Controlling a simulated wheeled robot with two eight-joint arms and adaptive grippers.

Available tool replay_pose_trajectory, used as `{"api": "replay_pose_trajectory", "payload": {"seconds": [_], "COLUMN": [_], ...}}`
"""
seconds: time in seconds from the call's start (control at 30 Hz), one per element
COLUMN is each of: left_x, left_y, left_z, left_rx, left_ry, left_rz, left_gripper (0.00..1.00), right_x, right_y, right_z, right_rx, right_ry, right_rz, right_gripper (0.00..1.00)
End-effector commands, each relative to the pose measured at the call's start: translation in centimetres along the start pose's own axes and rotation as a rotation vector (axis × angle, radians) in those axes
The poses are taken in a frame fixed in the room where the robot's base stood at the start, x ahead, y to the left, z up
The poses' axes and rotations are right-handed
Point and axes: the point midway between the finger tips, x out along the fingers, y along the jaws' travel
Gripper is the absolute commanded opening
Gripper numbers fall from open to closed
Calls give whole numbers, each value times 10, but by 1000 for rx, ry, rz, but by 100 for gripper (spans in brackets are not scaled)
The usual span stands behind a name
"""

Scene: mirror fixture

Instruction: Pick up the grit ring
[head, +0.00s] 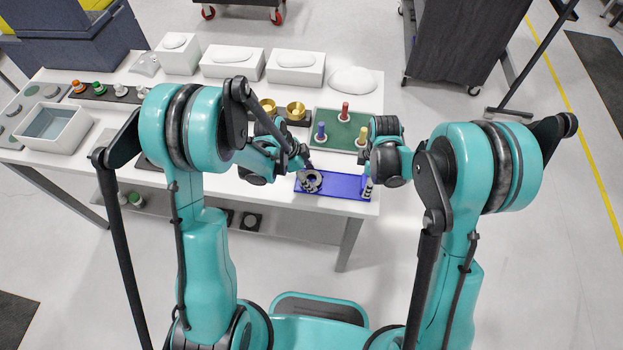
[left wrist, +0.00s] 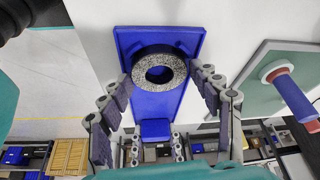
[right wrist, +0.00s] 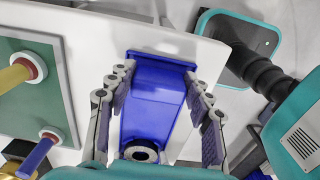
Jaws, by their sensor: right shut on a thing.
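The grit ring (head: 317,186) is a speckled grey ring with a dark side, lying flat toward the left end of the blue fixture (head: 342,187) on the white table. In the left wrist view the ring (left wrist: 160,58) sits between the two fingertips of my left gripper (left wrist: 162,77). These fingers stand open on either side of it; whether they touch it I cannot tell. My right gripper (right wrist: 160,77) is shut on the raised blue block (right wrist: 155,95) at the fixture's right end. The ring (right wrist: 152,148) also shows at the bottom of the right wrist view.
Behind the fixture is a green board (head: 338,122) with red, blue and yellow pegs. Brass cups (head: 296,110) stand left of it. White boxes (head: 295,66) line the table's back, and a grey-blue bin (head: 55,127) is at far left. The front table edge is close to the fixture.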

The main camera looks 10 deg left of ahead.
Motion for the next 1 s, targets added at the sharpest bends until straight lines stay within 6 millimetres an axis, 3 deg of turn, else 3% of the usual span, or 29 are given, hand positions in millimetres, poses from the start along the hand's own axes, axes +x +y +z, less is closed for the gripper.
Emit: {"api": "replay_pose_trajectory", "payload": {"seconds": [0.03,0.13,0.17,0.53,1.0], "left_x": [0,0,0,-10,-87], "left_y": [0,0,0,0,0], "left_z": [0,0,0,-4,-36], "left_rx": [0,0,0,0,0], "left_ry": [0,0,0,1,1], "left_rz": [0,0,0,0,0], "left_gripper": [42,16,13,13,13], "right_x": [0,0,0,0,0], "right_y": [0,0,0,0,0], "right_z": [0,0,0,0,0], "right_rx": [0,0,0,0,0], "right_ry": [0,0,0,0,0], "right_rz": [0,0,0,0,0], "right_gripper": [21,21,21,21,21]}}
